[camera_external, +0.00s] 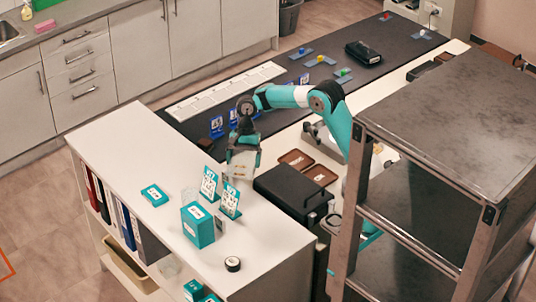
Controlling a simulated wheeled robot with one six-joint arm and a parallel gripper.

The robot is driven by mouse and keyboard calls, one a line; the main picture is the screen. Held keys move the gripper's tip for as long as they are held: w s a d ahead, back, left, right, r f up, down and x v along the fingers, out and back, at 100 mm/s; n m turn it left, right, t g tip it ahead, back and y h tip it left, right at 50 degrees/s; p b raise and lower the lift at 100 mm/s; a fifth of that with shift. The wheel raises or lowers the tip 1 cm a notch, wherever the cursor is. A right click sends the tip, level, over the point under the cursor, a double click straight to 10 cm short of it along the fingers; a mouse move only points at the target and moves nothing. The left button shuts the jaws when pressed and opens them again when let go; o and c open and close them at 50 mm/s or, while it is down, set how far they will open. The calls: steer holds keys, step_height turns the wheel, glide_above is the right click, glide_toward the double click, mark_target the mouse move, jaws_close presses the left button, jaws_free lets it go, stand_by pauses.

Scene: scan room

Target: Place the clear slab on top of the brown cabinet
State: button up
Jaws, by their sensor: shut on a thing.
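My gripper (243,150) points down over the far right part of the white-topped shelf unit. It is shut on a pale, see-through slab (243,164), which looks held above or near the white top; the exact gap cannot be told. No plainly brown cabinet shows. The white-topped shelf unit (130,142) stands under and left of the gripper. A brownish-grey metal rack (455,115) with a bare top stands at the right, in front of part of my arm.
Teal-edged cards (209,184), another card stand (230,200), a teal box (198,225) and a black roll (232,264) stand on the white top. A black case (292,193) and brown trays (320,175) lie right of it. The white top's far left is clear.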

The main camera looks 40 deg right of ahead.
steer(key=w+d+f+m+t+b, duration=0.1)
steer(key=w+d+f+m+t, duration=0.15)
steer(key=w+d+m, duration=0.65)
steer(key=w+d+f+m+t+b, duration=0.2)
steer(key=w+d+m+t, duration=0.2)
steer(key=w+d+m, duration=0.6)
steer(key=f, duration=0.6)
steer(key=d+f+n, duration=0.1)
steer(key=f, duration=0.6)
steer(key=f+n, duration=0.1)
steer(key=f, duration=0.6)
steer(key=shift+w+d+f+g, duration=0.1)
steer(key=shift+w+d+g, duration=0.15)
steer(key=shift+w+d, duration=0.1)
steer(key=o, duration=0.9)
steer(key=shift+s+f, duration=0.1)
steer(key=shift+f, duration=0.1)
steer(key=shift+o, duration=0.2)
steer(key=shift+r, duration=0.1)
